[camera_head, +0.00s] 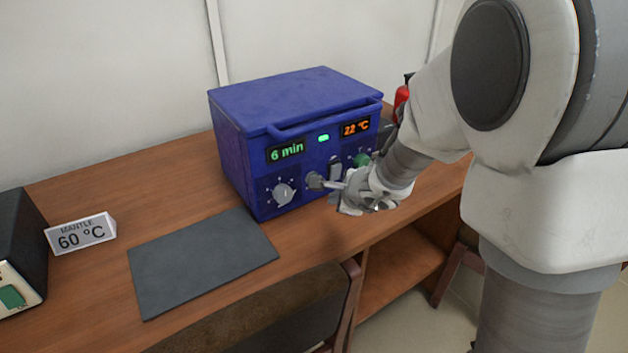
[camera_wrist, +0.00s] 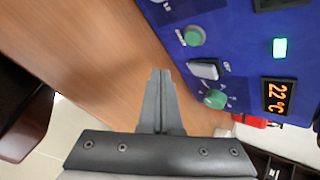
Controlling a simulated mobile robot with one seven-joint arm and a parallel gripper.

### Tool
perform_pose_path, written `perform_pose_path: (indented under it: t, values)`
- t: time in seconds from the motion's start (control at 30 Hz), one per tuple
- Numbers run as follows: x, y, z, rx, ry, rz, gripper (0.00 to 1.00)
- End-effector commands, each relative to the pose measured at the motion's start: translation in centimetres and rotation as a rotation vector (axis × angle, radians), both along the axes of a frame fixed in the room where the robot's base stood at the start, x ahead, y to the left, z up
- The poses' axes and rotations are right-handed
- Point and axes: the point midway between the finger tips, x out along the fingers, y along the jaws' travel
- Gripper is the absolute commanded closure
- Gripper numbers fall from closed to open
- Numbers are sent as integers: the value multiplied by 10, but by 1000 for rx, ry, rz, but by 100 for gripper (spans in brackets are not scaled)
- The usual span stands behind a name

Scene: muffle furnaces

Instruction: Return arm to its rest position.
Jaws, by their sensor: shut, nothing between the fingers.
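My gripper (camera_head: 332,184) is in front of the lower panel of a blue furnace (camera_head: 296,90) in the head view. In the wrist view my gripper (camera_wrist: 160,75) has its two fingers together with nothing between them. The furnace panel (camera_wrist: 235,45) fills the upper right there, with green knobs, a grey switch (camera_wrist: 204,69), a lit green lamp and a display reading 22 °C. The head view also shows a display reading 6 min (camera_head: 287,151). My arm and wrist hide part of the panel's right side.
The wooden table (camera_head: 90,190) carries a dark grey mat (camera_head: 200,260), a sign (camera_head: 81,234) reading MANTLE 60 °C and a black device (camera_head: 20,245) at left. A chair (camera_head: 270,310) stands at the front edge.

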Motion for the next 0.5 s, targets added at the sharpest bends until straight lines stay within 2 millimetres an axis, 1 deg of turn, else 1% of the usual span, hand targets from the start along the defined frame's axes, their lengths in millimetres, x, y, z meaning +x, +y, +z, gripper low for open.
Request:
perform_pose_path:
  t: [0.33,0.43,0.5]
  values:
    - [0,1,2,-1,-5,8,100]
    - [-3,3,14,-10,-32,52,100]
    - [-8,7,29,-24,-67,112,100]
